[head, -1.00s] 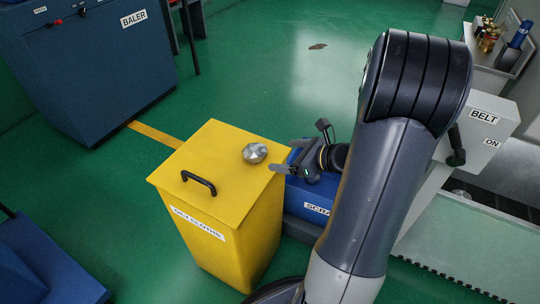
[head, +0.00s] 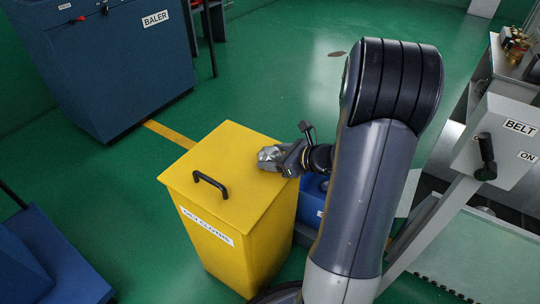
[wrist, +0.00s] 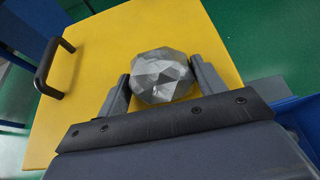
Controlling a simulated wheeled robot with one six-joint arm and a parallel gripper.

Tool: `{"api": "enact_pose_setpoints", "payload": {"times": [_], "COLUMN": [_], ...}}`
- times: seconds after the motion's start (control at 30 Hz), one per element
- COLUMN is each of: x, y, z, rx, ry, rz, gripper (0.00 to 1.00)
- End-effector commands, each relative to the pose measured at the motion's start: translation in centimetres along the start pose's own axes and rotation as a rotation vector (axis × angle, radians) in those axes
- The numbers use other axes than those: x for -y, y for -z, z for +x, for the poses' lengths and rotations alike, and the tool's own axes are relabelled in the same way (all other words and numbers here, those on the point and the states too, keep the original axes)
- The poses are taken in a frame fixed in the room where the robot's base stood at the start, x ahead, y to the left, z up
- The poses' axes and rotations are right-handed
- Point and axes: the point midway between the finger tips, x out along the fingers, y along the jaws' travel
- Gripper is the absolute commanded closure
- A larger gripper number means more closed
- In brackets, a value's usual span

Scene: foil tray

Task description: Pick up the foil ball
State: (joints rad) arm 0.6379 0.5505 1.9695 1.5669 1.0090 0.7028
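The foil ball (wrist: 160,77) is a crumpled, faceted silver ball at the right back part of the yellow bin's flat lid (head: 228,168). It also shows in the head view (head: 269,154), partly covered by my gripper (head: 276,156). In the wrist view my gripper (wrist: 160,70) has one finger on each side of the ball, both very close to its sides. I cannot tell whether the fingers press on it or small gaps are left. I see no clear space between ball and lid.
The lid has a black handle (head: 210,185) to the left of the ball. The baler (head: 110,60) is at the back left, and the grey belt control box (head: 497,140) at the right.

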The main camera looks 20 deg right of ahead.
Motion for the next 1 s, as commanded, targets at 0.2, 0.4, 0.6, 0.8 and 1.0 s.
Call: {"api": "enact_pose_setpoints", "payload": {"times": [0.2, 0.4, 0.6, 0.8, 1.0], "x": [0.0, 0.0, 0.0, 0.1, 0.0], "y": [0.0, 0.0, -0.6, -4.1, -7.5], "z": [0.0, 0.0, -0.3, -1.9, -3.6], "rx": [0.000, 0.000, 0.001, 0.002, 0.001], "ry": [0.000, 0.000, 0.001, 0.002, 0.000], "rz": [0.000, 0.000, -0.002, -0.005, -0.004], "gripper": [0.53, 0.61, 0.61, 0.61, 0.61]}}
